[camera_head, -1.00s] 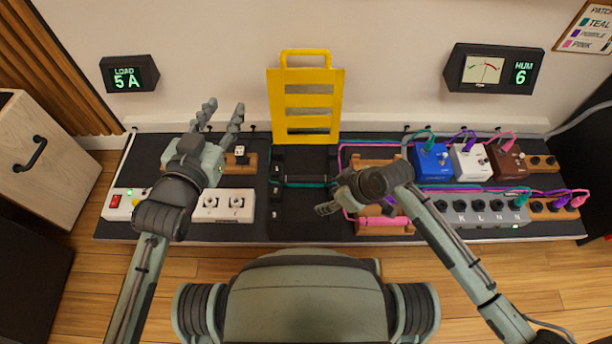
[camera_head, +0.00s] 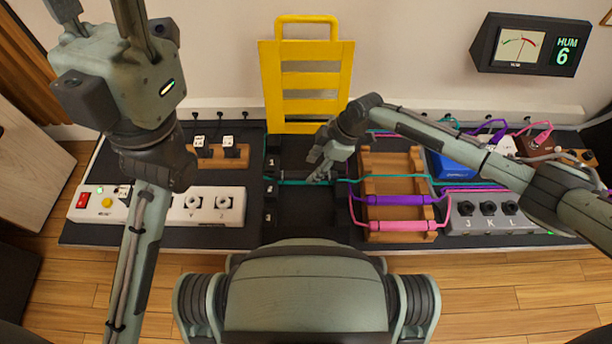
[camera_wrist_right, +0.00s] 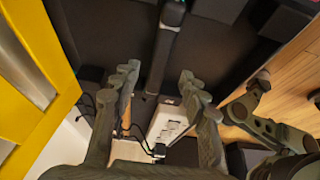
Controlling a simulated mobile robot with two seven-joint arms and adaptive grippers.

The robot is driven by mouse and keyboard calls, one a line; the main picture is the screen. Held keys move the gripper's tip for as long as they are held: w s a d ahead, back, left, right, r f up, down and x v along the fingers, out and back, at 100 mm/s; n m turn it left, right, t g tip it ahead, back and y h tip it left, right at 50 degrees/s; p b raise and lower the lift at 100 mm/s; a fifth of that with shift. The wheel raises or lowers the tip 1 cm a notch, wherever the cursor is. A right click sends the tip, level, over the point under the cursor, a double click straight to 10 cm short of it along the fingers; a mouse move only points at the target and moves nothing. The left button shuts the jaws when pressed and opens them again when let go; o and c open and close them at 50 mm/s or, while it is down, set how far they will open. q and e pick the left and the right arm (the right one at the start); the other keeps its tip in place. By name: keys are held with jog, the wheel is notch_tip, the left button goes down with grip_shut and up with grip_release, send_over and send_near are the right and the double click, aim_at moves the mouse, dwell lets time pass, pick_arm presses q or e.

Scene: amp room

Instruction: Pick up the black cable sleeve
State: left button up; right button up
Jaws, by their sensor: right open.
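A dark bar-like piece (camera_wrist_right: 165,50), which may be the black cable sleeve, lies ahead of and between my right gripper's fingers in the right wrist view. No contact shows there. In the head view I cannot clearly pick the sleeve out from the black mat (camera_head: 300,212). My right gripper (camera_head: 318,178) is low over the middle of the mat, by the teal cable (camera_head: 290,183), and partly hides that spot. Its two fingers stand apart and empty in the right wrist view (camera_wrist_right: 158,88). My left gripper (camera_head: 98,12) is raised at the upper left, fingers spread, tips cut off by the frame.
A yellow slotted panel (camera_head: 308,80) stands behind my right gripper. A white power strip (camera_head: 150,203) lies at left. Small black blocks (camera_head: 270,190) edge the middle area.

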aim_at(306, 174)
jog(key=b+x, duration=0.1)
jog(key=x, duration=0.2)
jog(key=shift+a+f, duration=0.2)
jog(key=shift+w, duration=0.1)
grip_shut()
